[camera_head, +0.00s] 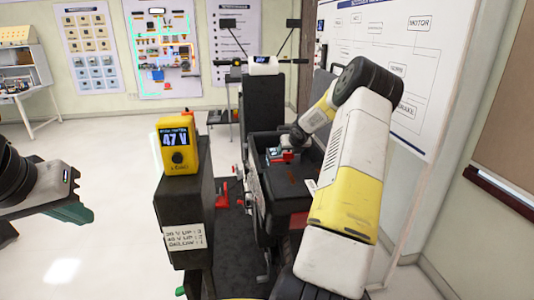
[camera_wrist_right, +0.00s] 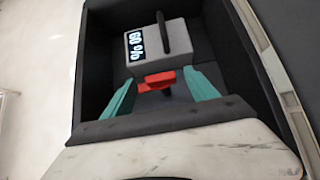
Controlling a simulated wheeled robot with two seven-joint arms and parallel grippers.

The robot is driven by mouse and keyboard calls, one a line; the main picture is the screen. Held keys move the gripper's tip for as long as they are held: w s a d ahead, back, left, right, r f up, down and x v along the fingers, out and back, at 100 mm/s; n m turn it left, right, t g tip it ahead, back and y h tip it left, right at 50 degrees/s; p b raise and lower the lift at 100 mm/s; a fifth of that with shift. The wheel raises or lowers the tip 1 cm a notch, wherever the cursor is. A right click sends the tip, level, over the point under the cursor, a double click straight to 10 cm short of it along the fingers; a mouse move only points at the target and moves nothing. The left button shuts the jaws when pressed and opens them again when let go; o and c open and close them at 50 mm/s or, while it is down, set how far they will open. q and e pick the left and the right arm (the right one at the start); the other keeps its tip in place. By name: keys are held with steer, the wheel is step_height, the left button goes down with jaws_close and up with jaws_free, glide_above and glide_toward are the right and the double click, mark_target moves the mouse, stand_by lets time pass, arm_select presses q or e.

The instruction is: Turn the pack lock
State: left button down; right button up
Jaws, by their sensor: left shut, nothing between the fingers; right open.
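The pack (camera_wrist_right: 160,48) is a grey block with a black handle and a display reading 60 %. It sits in a black bay (camera_head: 268,192) in the rig, and is small and partly covered by my right arm in the head view. A red lock (camera_wrist_right: 157,81) is on its near side. My right gripper (camera_wrist_right: 158,86) is open, with one teal finger on each side of the red lock; whether they touch it I cannot tell. My left gripper (camera_head: 78,214) is shut and empty, off at the left, away from the rig.
A yellow meter (camera_head: 178,145) reading 47 V stands on a dark post with a white label (camera_head: 184,238) at the rig's near left. A whiteboard (camera_head: 405,60) stands at the right. The floor at left is clear.

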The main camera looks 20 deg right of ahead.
steer(key=shift+x, duration=1.7)
steer(key=shift+c, duration=0.2)
jaws_close()
